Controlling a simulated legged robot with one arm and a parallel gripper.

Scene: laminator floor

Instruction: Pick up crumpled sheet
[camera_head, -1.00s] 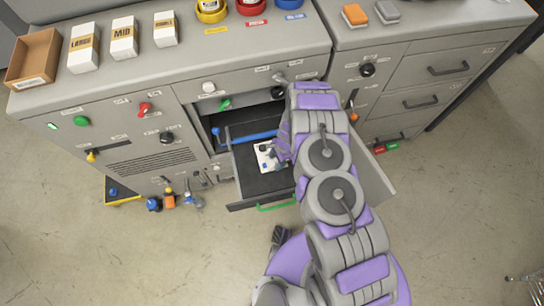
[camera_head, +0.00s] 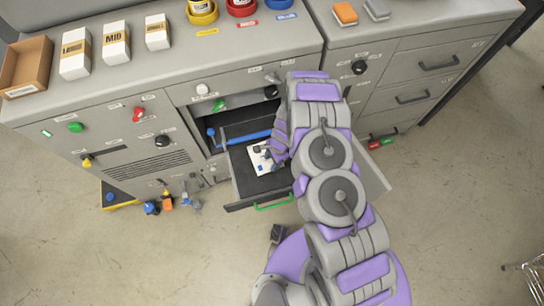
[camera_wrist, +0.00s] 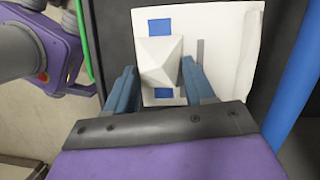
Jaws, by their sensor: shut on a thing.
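The crumpled sheet (camera_head: 258,164) is white with blue patches and lies in the pulled-out dark drawer (camera_head: 243,180). My gripper (camera_head: 268,155) reaches down into the drawer over the sheet. In the wrist view the two blue-grey fingers of my gripper (camera_wrist: 160,78) stand on either side of the raised fold, and it is shut on the sheet. I cannot tell whether the sheet is clear of the drawer floor.
A blue roller (camera_head: 250,136) runs across the opening behind the drawer. A green handle (camera_head: 274,203) is on the drawer's front. The cabinet top holds a cardboard tray (camera_head: 24,68), white boxes and coloured rings. The floor in front is mostly clear.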

